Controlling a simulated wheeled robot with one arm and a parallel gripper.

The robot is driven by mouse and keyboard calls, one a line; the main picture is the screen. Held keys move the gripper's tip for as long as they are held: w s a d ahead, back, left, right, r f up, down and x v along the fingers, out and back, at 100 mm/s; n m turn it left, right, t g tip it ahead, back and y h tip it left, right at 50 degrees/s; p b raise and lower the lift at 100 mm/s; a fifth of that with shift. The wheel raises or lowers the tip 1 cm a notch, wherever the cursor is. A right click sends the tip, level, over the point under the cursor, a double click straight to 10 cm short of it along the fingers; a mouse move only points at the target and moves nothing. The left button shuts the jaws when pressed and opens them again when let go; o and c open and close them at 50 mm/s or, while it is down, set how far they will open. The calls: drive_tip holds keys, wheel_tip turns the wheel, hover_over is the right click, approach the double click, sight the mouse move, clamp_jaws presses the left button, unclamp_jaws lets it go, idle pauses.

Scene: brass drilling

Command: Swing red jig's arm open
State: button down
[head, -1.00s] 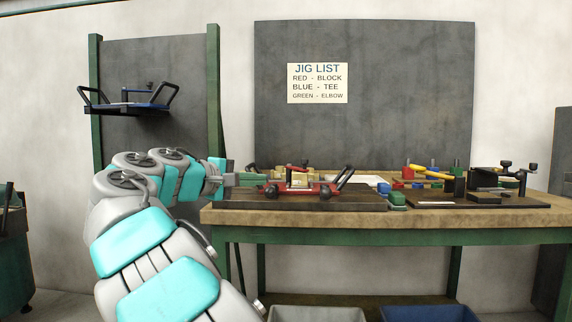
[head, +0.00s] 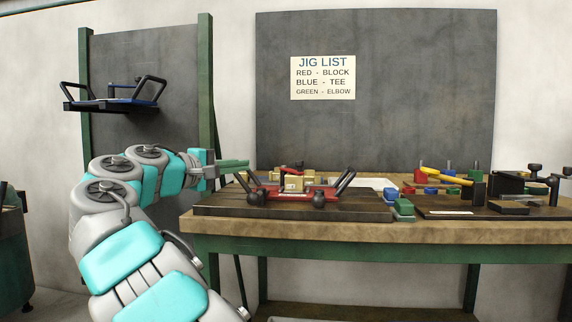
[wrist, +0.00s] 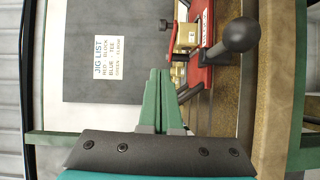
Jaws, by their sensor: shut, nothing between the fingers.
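The red jig (head: 300,193) sits on a dark board on the workbench, with black handles at both ends and black ball knobs at its front. In the wrist view, the shut fingers (wrist: 160,72) appear apart from the red plate (wrist: 206,28), a black ball knob (wrist: 239,34) and the brass block (wrist: 187,36).
A green-and-grey piece (head: 403,208) lies right of the dark board (head: 350,208). Farther right are coloured blocks, a yellow-handled tool (head: 446,177) and a black fixture (head: 513,184). A blue jig (head: 120,102) rests on the left rack.

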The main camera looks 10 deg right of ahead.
drive_tip(key=x, duration=1)
drive_tip(key=shift+d+b, duration=0.3)
drive_tip(key=shift+d, duration=0.15)
drive_tip(key=shift+s+d+b, duration=0.15)
drive_tip(key=shift+d+b, duration=0.15)
drive_tip(key=shift+d, duration=1.25)
